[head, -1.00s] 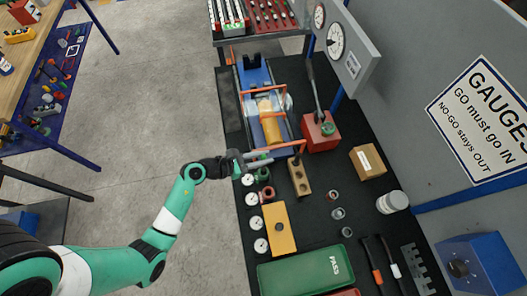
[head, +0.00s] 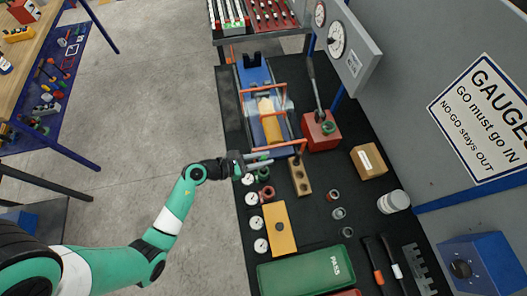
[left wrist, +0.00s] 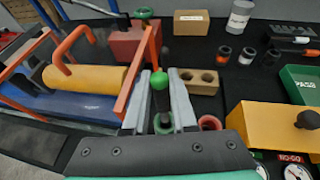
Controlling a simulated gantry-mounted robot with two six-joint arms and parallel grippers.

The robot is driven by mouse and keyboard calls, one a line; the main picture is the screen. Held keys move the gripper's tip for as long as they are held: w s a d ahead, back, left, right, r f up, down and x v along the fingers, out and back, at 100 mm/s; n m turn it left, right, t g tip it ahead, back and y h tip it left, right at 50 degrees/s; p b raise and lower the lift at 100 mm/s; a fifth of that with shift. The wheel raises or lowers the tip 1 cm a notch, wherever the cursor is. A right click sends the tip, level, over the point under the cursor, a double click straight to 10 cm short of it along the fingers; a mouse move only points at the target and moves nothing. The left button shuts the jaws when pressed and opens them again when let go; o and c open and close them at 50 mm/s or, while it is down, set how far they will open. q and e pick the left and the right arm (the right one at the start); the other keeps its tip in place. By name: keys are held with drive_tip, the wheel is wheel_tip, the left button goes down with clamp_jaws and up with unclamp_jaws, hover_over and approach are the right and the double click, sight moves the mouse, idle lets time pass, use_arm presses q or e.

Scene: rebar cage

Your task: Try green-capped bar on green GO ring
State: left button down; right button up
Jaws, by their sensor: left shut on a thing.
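My left gripper (head: 266,158) reaches in over the left edge of the black bench. In the left wrist view its two grey fingers (left wrist: 158,116) are shut on the green-capped bar (left wrist: 160,80), whose round green cap shows between them. The bar's lower end is hard to make out. A green ring (left wrist: 160,126) shows below it between the fingers; I cannot tell whether they touch. A red ring (left wrist: 210,122) lies beside it, also in the head view (head: 267,191). Another green ring-shaped part (head: 328,127) is on a red block (head: 321,138). My right gripper is not in view.
A blue fixture with a yellow roller (head: 270,122) and orange bars stands behind the gripper. A wooden block with holes (head: 300,177), a yellow block (head: 279,230), a green PASS tray (head: 305,272) and white dials (head: 256,223) are close by. A grey wall bounds the right.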

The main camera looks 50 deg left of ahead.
use_arm(q)
drive_tip(key=shift+r, duration=0.1)
idle(0.4)
drive_tip(key=shift+f, duration=0.2)
drive_tip(key=shift+f+b, duration=2.3)
drive_tip(key=shift+f, duration=0.85)
drive_tip(key=c, duration=0.6)
unclamp_jaws()
drive_tip(key=shift+c, duration=0.2)
drive_tip(key=p+v, duration=0.1)
drive_tip(key=v, duration=1)
drive_tip(key=shift+s+a+p, duration=0.2)
drive_tip(key=shift+s+p, duration=0.1)
